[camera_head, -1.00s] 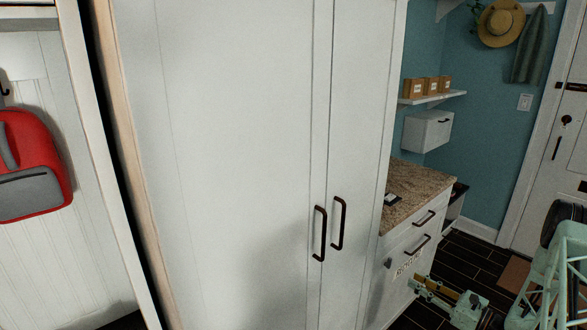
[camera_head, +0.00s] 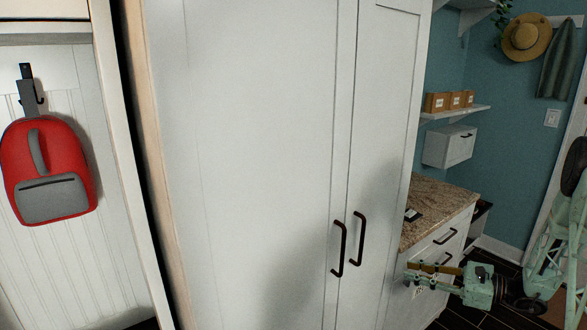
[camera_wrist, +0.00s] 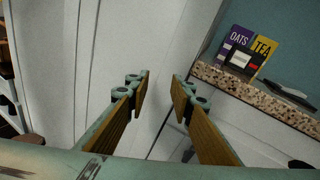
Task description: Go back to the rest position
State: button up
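My gripper (camera_head: 408,274) is at the lower right of the head view, in front of the white drawer unit and right of the tall white cabinet (camera_head: 260,150). In the wrist view my gripper (camera_wrist: 162,95) has its two wood-toned fingers apart with nothing between them. It is open and empty. The cabinet's two doors are closed, with dark handles (camera_head: 339,248) side by side. My green arm runs from the gripper to the right edge of the head view.
A granite counter (camera_head: 437,205) tops the drawer unit; the wrist view shows an OATS box (camera_wrist: 235,45) and a TEA box (camera_wrist: 262,52) on it. A red backpack (camera_head: 48,165) hangs at left. A shelf (camera_head: 455,112) holds small boxes. A straw hat (camera_head: 527,37) hangs at upper right.

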jog(key=s+a+r+n+g+h, duration=0.2)
jog(key=s+a+r+n+g, duration=0.25)
jog(key=s+a+r, duration=0.65)
jog(key=s+a+r+n+g+h, duration=0.1)
jog(key=s+a+r+n+g, duration=0.4)
jog(key=s+a+r, duration=0.6)
jog(key=s+a+r+n+h, duration=0.2)
jog(key=s+r+n, duration=0.15)
jog(key=s, duration=0.25)
jog(key=s+a+r+n+h, duration=0.1)
jog(key=s+r+n+h, duration=0.2)
jog(key=s+r, duration=0.3)
jog(key=s+d+r+n+t+h, duration=0.1)
jog(key=s+d+n+t+h, duration=0.1)
jog(key=s, duration=0.8)
jog(key=s+d+r+n+t+h, duration=0.2)
jog(key=s+n+h, duration=0.1)
jog(key=s, duration=0.6)
jog(key=shift+s+d+r+n+h, duration=0.3)
jog(key=shift+s+d+n, duration=0.1)
jog(key=shift+n, duration=0.3)
jog(key=shift+w, duration=0.15)
jog(key=shift+c, duration=0.7)
